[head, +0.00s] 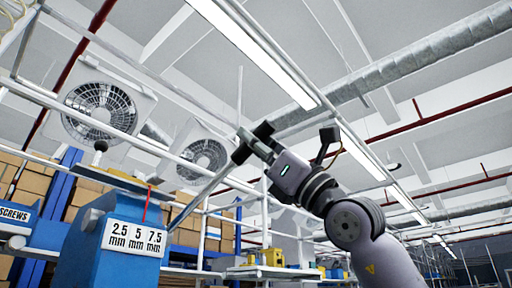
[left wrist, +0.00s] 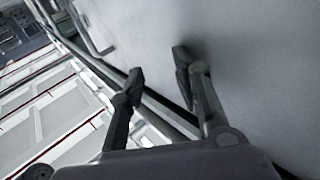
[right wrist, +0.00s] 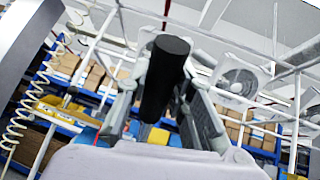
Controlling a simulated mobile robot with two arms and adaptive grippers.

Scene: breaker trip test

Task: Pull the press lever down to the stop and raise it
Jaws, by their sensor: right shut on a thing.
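The blue press (head: 95,245) stands at the lower left of the head view. Its white scale plate reads 2.5, 5 and 7.5 mm, with a thin red pointer (head: 147,205) above it. The press lever (head: 203,192) is a grey rod slanting up to the right from the press. My right gripper (head: 252,144) is shut on the lever's black handle (right wrist: 165,75) at the upper end, well above the press. The handle sits between both fingers in the right wrist view. My left gripper (left wrist: 160,80) is open and empty beside a pale grey surface; the head view does not show it.
White rails (head: 120,113) and two fans (head: 100,108) are behind the press. Shelves with cardboard boxes (head: 85,195) stand behind it. A coiled cable (right wrist: 22,115) hangs at the left of the right wrist view. Open air surrounds the raised lever.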

